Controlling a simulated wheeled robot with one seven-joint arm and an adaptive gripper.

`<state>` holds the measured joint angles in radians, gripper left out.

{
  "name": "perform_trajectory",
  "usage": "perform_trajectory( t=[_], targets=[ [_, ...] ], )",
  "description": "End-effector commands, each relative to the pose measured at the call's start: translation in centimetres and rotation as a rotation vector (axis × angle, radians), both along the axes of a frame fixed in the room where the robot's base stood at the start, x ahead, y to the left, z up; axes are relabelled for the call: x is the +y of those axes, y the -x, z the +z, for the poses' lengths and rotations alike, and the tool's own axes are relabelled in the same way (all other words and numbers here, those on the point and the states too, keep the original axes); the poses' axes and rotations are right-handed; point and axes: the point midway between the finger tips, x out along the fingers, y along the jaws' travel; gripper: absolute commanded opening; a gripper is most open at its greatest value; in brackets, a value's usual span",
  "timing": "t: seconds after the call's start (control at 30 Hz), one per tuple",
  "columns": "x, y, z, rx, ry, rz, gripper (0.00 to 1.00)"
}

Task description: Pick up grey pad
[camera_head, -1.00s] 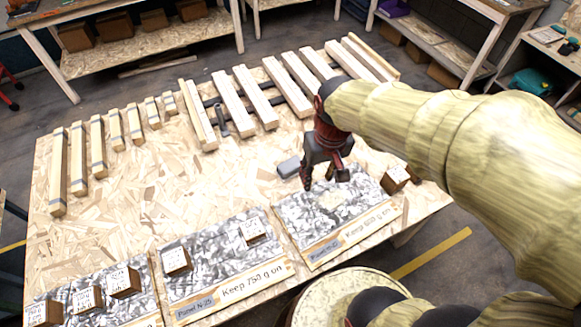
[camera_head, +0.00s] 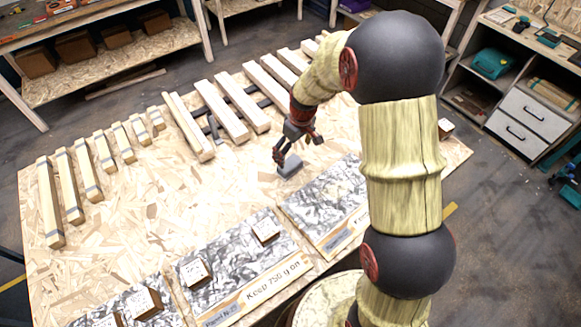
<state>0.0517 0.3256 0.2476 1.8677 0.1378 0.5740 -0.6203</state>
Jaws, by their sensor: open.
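The grey pad (camera_head: 290,167) is a small flat grey block lying on the chipboard table (camera_head: 150,205), just behind the marbled panels. My gripper (camera_head: 281,157) points down with its fingers open. It is right above and beside the pad's far left end. Whether a finger touches the pad I cannot tell. Nothing is seen between the fingers.
Marbled panels (camera_head: 232,258) with small labelled brown blocks (camera_head: 265,229) lie along the near edge. Rows of pale wooden bars (camera_head: 222,112) lie behind and to the left. Bare chipboard lies left of the pad. Drawers (camera_head: 533,112) and benches stand beyond the table.

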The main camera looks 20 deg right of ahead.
Motion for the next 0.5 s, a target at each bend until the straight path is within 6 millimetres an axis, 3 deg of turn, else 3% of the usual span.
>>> perform_trajectory(
  t=[0.5],
  targets=[
    [0.7,-0.4,-4.9,0.001,0.002,0.012,0.92]
  ],
)
